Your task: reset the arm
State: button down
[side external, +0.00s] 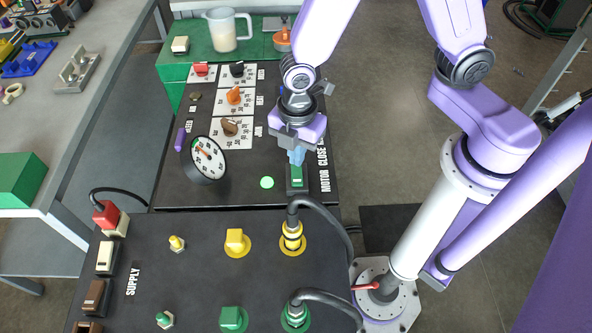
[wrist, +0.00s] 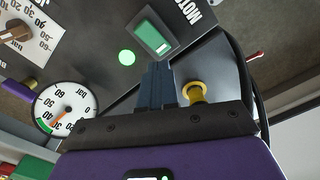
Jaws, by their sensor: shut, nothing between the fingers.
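My purple arm comes in from the upper right in the side external view. My gripper (side external: 296,157) points down over the right part of the black control panel (side external: 180,188), its blue fingers together and empty. The fingertips are at or just above a green rocker switch (side external: 297,177) beside the word MOTOR; I cannot tell whether they touch it. In the wrist view my gripper (wrist: 157,72) shows its shut fingers just short of the green switch (wrist: 154,38), with a gap in the picture. A round green lamp (side external: 267,183) glows beside the switch.
A round pressure gauge (side external: 204,160) stands up from the panel. Red, black, orange and brown knobs sit behind it. A yellow connector (side external: 292,238) with a black hose is close in front. A jug (side external: 227,30) stands on the green surface at the back. Floor at right is partly clear.

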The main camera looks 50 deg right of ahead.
jog(key=shift+r, duration=0.4)
jog(key=shift+r, duration=0.1)
jog(key=s+d+r+m, duration=0.8)
jog(key=s+d+r, duration=0.5)
jog(key=shift+s+d+r, duration=0.25)
jog(key=shift+s+d, duration=0.05)
jog(key=shift+s, duration=0.05)
